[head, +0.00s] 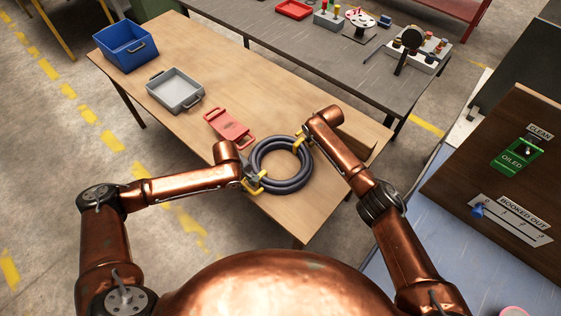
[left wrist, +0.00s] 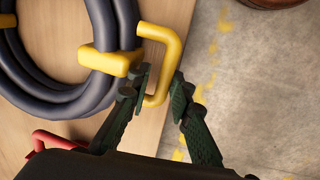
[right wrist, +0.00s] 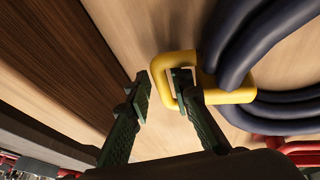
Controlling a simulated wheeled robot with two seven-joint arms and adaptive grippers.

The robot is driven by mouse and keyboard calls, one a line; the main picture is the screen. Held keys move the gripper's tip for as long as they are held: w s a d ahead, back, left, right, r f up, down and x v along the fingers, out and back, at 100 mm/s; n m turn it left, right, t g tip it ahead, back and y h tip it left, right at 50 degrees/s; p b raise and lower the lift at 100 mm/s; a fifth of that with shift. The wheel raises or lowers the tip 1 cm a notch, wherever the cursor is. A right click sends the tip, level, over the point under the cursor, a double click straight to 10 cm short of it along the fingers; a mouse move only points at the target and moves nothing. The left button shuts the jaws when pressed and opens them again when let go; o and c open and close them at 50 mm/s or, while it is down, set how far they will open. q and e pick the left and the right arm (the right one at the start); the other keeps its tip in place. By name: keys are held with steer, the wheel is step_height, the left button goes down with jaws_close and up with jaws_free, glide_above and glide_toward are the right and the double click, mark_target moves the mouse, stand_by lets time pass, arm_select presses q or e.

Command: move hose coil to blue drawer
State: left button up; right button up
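The hose coil (head: 256,160), dark grey-blue with two yellow handles, lies flat on the wooden table. The blue drawer (head: 126,60), an open box with a handle, stands at the table's far left corner. My left gripper (head: 249,182) is at the coil's near-left handle. In the left wrist view its open fingers (left wrist: 162,98) stand either side of that yellow handle's (left wrist: 172,50) outer bar, with a gap visible. My right gripper (head: 303,142) is at the far-right handle. In the right wrist view its open fingers (right wrist: 160,88) straddle that handle's (right wrist: 228,95) outer bar.
A grey tray (head: 174,91) and a red handled piece (head: 229,127) lie on the wooden table (head: 225,75) between coil and blue drawer. A grey bench (head: 300,52) with fixtures stands behind. A brown panel (head: 470,165) with labels stands at the right.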

arm_select(q)
steer(key=shift+s+d+f, duration=0.1)
steer(key=shift+s+f, duration=0.05)
steer(key=shift+f, duration=0.2)
arm_select(e)
steer(key=shift+f, duration=0.3)
arm_select(q)
steer(key=shift+s, duration=0.25)
arm_select(e)
steer(key=shift+s+r, duration=0.1)
steer(key=shift+s, duration=0.1)
arm_select(q)
steer(key=shift+w+f, duration=0.25)
steer(key=shift+w, duration=0.05)
steer(key=shift+c, duration=0.2)
arm_select(e)
steer(key=shift+w+f, duration=0.25)
steer(key=shift+f, duration=0.05)
steer(key=shift+c, duration=0.2)
arm_select(q)
steer(key=shift+s+r, duration=0.15)
jaws_close()
arm_select(e)
steer(key=shift+s+r, duration=0.15)
jaws_close()
